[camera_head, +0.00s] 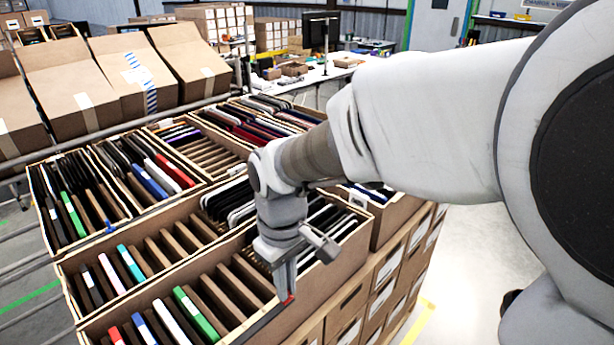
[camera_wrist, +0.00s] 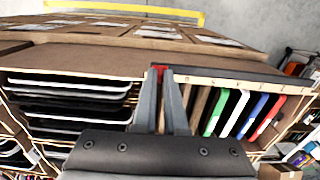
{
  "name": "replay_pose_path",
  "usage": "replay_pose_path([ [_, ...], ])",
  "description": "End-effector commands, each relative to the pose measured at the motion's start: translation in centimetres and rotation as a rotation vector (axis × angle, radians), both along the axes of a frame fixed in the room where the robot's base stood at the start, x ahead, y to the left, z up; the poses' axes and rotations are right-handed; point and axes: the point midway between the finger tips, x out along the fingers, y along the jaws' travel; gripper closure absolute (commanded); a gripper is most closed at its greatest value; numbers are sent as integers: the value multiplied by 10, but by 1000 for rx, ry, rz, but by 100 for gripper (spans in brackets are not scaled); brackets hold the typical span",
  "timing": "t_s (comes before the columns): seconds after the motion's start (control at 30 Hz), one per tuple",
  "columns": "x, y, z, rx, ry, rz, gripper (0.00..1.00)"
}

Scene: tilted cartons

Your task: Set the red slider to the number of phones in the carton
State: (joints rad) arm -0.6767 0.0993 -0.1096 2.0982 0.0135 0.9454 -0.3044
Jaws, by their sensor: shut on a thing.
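The red slider (camera_head: 289,300) sits on a dark rail (camera_head: 262,322) along the near rim of the front carton (camera_head: 318,292). My gripper (camera_head: 287,296) reaches down from above and is shut on the slider. In the wrist view the slider (camera_wrist: 160,68) shows between my fingertips (camera_wrist: 162,80), at the left end of the rail (camera_wrist: 240,81), which has small marks. The carton holds green (camera_head: 195,313), white (camera_head: 168,320), blue and red phones at its left, empty slots in the middle, and several dark phones (camera_head: 325,222) at its right, partly hidden by my gripper.
More divided cartons with phones (camera_head: 125,268) stand behind, tilted. Open-flapped brown cartons (camera_head: 130,75) stand at the back left. Stacked labelled boxes (camera_head: 385,270) lie below at the right. Pale floor (camera_head: 470,260) is clear to the right.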

Motion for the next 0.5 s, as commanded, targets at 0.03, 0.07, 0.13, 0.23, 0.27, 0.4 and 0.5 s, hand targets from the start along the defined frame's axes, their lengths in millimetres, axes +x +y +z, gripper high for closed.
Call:
replay_pose_path([
  [0.03,0,1,1,1,-2,0,100],
  [0.07,-1,2,1,2,-2,1,100],
  [0.13,-7,7,1,2,-2,4,100],
  [0.23,-23,22,1,3,-3,8,100],
  [0.27,-30,28,1,3,-3,9,100],
  [0.4,-61,54,1,3,-3,8,100],
  [0.5,-78,69,1,4,-3,6,100],
])
